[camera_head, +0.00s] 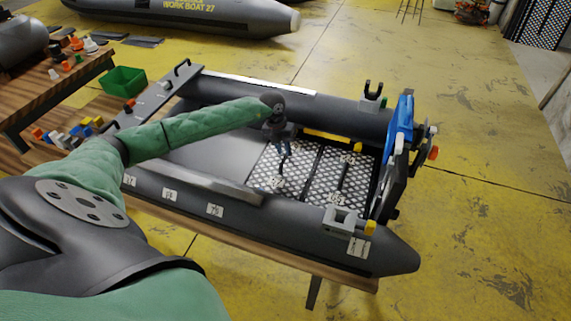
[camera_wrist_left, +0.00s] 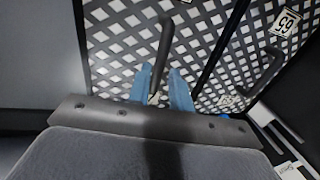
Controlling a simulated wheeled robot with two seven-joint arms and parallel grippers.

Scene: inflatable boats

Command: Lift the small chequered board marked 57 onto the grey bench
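Two white-and-black chequered boards lie side by side in the grey inflatable boat: a left one (camera_head: 262,166) and a right one (camera_head: 322,183). Each has a dark bar handle. Their number tags are too small to read in the head view, so I cannot tell which is 57. My left gripper (camera_head: 284,150) points down over the left board. In the left wrist view its blue fingers (camera_wrist_left: 166,88) stand apart on either side of the left board's handle (camera_wrist_left: 163,50). A long grey bench-like panel (camera_head: 210,183) runs along the boat's near side. My right gripper is out of view.
The boat rests on a wooden table (camera_head: 255,243). Blue and grey fittings (camera_head: 402,125) stand at its right end. A green bin (camera_head: 122,80) and small coloured parts (camera_head: 75,130) are at the left. Yellow floor (camera_head: 480,130) is open on the right.

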